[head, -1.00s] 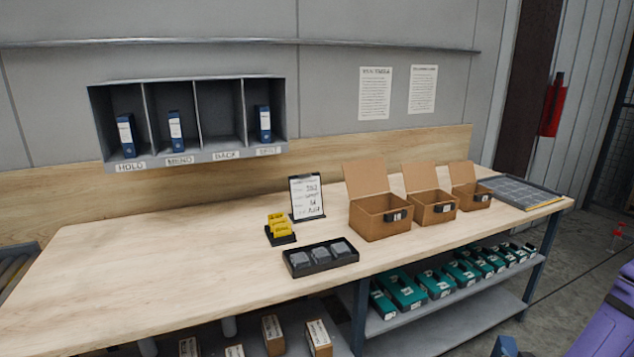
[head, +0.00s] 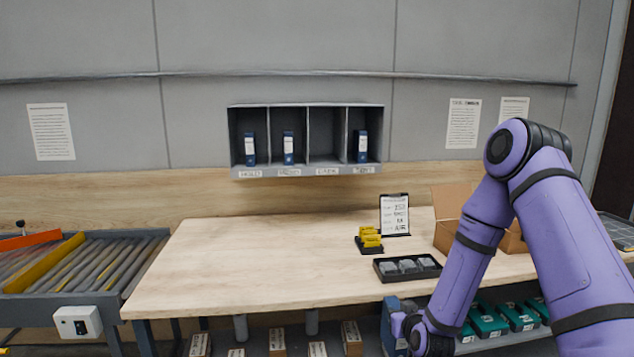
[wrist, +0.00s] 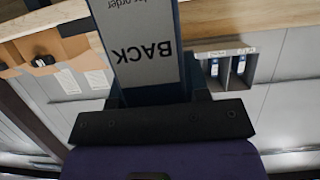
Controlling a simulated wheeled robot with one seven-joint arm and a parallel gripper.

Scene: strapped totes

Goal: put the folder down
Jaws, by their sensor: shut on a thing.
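My gripper (wrist: 160,98) is shut on a blue folder (wrist: 143,45), whose pale spine label reads BACK, upside down in the wrist view. In the head view the held folder (head: 389,318) is low, in front of the table's front edge and partly hidden by my purple arm. A grey wall rack (head: 305,172) has a row of labelled compartments. Blue folders stand in the first (head: 250,148), second (head: 288,148) and last (head: 362,146) compartments. The third compartment (head: 325,140) is empty.
The wooden table (head: 240,260) is clear on its left and middle. On its right are a yellow-card holder (head: 369,240), a clipboard stand (head: 395,215), a black tray (head: 382,273) and cardboard boxes (head: 446,236). A roller conveyor (head: 80,265) stands at the left.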

